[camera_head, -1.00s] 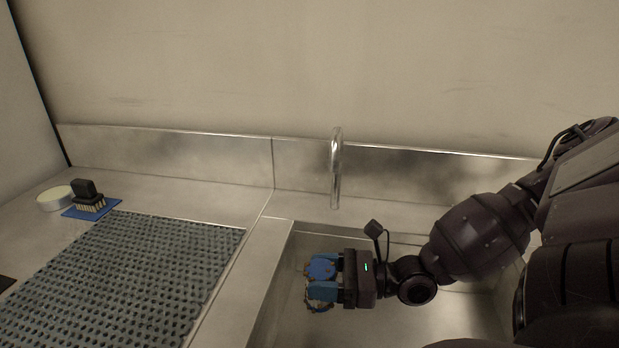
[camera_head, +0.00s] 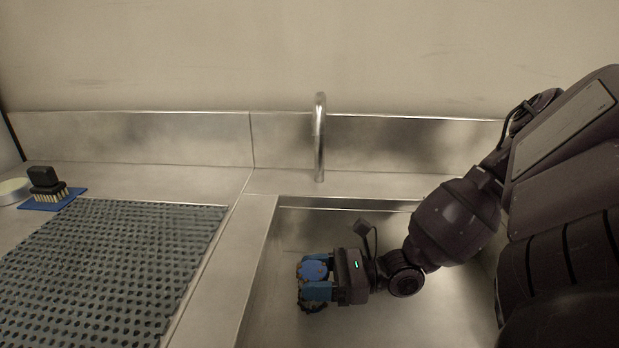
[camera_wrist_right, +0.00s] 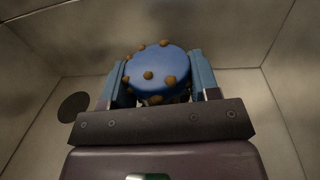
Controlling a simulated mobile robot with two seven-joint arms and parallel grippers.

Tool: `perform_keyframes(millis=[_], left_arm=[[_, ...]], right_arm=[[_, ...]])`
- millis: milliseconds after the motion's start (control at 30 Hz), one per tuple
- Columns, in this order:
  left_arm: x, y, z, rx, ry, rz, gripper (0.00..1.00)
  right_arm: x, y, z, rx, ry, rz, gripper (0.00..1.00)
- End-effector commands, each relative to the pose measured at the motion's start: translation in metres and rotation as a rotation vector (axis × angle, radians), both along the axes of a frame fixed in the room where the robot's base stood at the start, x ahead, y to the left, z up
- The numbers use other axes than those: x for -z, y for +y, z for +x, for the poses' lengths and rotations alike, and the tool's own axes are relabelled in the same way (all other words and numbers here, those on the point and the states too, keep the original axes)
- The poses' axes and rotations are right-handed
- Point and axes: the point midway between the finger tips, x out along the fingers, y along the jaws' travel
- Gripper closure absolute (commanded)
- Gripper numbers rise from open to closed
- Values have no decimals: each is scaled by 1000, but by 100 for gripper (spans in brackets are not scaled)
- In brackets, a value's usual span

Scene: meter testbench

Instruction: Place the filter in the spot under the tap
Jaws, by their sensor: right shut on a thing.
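The filter (camera_wrist_right: 158,68) is a round blue piece with brown knobs around its rim. In the right wrist view it sits between the two blue fingers of my right gripper (camera_wrist_right: 158,85), which is shut on it. In the head view the filter (camera_head: 313,271) is partly covered by the fingers of my right gripper (camera_head: 317,280), inside the sink. The tap (camera_head: 319,140) is a curved metal spout at the sink's back edge, behind the gripper. My left gripper is not in view.
The metal sink (camera_head: 235,265) has raised walls around my gripper. A dark round drain (camera_wrist_right: 73,107) shows on its floor in the wrist view. A grey perforated mat (camera_head: 110,270) lies to the left. A brush (camera_head: 46,186) on a blue pad and a white round dish (camera_head: 13,191) stand far left.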

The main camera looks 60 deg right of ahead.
Motion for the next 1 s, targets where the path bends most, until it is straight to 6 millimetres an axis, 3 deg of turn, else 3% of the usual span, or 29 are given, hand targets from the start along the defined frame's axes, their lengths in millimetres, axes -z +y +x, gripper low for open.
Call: perform_keyframes(millis=[300, 333, 467, 833, 1000], left_arm=[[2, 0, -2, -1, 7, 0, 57], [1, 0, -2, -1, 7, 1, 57], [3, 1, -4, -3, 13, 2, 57], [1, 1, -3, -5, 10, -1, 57], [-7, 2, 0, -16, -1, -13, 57]], right_arm=[[2, 0, 0, 0, -2, 0, 72], [2, 0, 0, 0, -3, -1, 40], [1, 0, 0, 0, -3, -1, 20], [-4, 0, -1, 0, -5, 0, 19], [-6, -14, -19, 2, -9, -2, 19]])
